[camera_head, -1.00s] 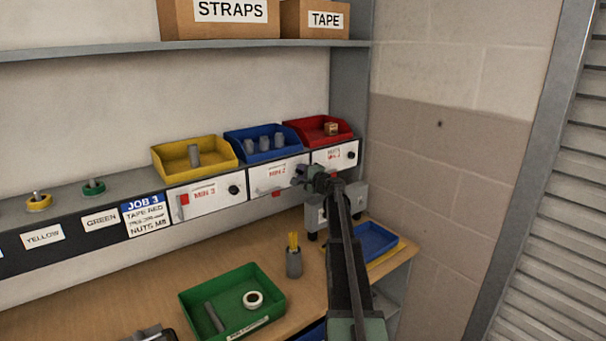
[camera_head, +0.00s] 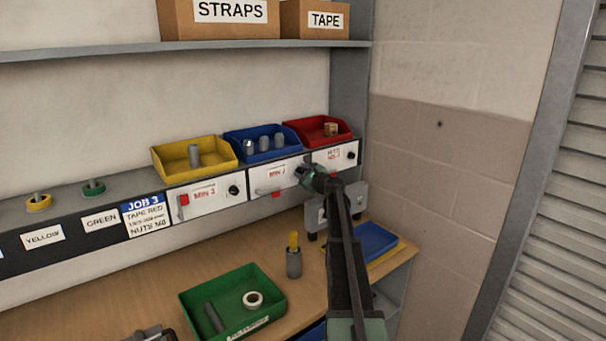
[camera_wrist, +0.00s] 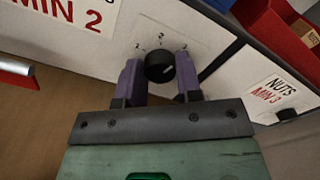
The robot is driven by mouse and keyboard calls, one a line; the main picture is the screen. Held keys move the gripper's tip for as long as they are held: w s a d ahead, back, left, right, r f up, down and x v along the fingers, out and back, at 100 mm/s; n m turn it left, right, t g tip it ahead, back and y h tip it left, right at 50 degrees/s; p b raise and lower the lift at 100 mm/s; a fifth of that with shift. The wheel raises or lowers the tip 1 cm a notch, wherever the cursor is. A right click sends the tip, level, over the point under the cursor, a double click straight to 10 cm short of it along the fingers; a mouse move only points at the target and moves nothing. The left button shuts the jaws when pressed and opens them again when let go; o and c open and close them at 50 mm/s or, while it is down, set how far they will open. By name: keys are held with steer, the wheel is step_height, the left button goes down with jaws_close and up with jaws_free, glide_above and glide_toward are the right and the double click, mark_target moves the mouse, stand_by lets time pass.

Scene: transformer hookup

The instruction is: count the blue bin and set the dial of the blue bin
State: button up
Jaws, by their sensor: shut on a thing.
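The blue bin (camera_head: 231,149) sits on the ledge between the yellow and red bins. Three grey cylinders (camera_head: 264,143) show in it. Its white panel (camera_head: 268,181) below reads MIN 2 in the wrist view. My gripper (camera_head: 304,173) is at that panel's right end and hides the dial in the head view. In the wrist view its purple fingers are shut on the black dial (camera_wrist: 159,68), one on each side. Small numbers stand around the dial; its pointer setting is hard to read. A red-tipped lever (camera_head: 276,194) hangs at the panel's lower edge.
The yellow bin (camera_head: 165,165) holds one grey cylinder; the red bin (camera_head: 341,137) holds a small tan thing. A wall closes the right side.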

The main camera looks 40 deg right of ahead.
steer(key=shift+m, duration=0.5)
steer(key=o, duration=0.9)
steer(key=shift+o, duration=0.2)
steer(key=shift+s, duration=0.1)
steer(key=s, duration=1)
steer(key=shift+s, duration=0.35)
